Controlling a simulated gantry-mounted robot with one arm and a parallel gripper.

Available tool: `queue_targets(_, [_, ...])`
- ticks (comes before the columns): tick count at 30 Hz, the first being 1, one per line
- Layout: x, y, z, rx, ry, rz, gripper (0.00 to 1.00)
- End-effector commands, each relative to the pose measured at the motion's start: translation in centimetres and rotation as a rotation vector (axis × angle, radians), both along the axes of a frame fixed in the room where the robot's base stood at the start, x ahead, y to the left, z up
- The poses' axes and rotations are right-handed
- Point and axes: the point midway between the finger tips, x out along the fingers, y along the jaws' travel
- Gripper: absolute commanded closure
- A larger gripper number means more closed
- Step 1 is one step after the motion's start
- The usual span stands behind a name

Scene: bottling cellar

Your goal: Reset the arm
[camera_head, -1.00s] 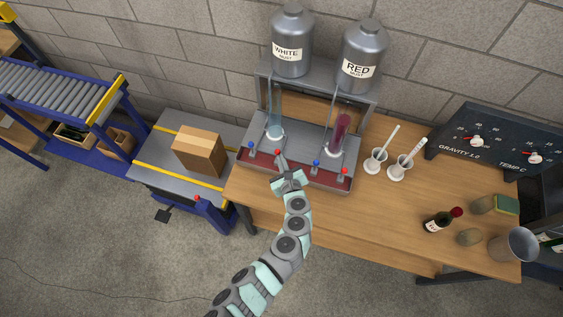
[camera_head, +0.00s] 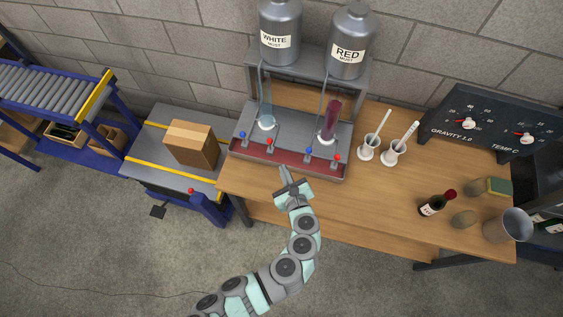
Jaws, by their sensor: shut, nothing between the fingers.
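My gripper (camera_head: 285,172) is shut and empty at the end of my arm. In the head view it shows at the front edge of the dispensing stand's red tray (camera_head: 230,148), between the left and right pairs of levers. It looks apart from the red-knobbed lever (camera_head: 269,142) to its upper left and the blue-knobbed lever (camera_head: 309,151) to its right. My arm is bent and reaches up from the bottom of the picture, over the front edge of the wooden table (camera_head: 350,205).
The white must tank (camera_head: 281,25) and red must tank (camera_head: 350,40) stand above two filled cylinders. Right of the stand are two white holders with slim tubes, a wine bottle (camera_head: 432,204), a metal bucket (camera_head: 507,226) and a dial panel (camera_head: 490,125).

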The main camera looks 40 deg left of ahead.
Motion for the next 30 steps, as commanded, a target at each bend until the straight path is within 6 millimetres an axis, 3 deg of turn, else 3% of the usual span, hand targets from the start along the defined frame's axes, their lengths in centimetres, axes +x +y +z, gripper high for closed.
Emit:
queue_targets(10, [-1.8, -2.6, 1.2, -0.001, 0.001, -0.002, 1.0])
queue_targets(22, [-1.2, -3.5, 0.9, -0.037, -0.022, -0.027, 1.0])
queue_targets(26, [1.1, -6.8, -0.5, -0.182, -0.105, -0.117, 1.0])
queue_targets(30, [4.3, -13.1, -1.5, -0.456, -0.26, -0.251, 1.0])
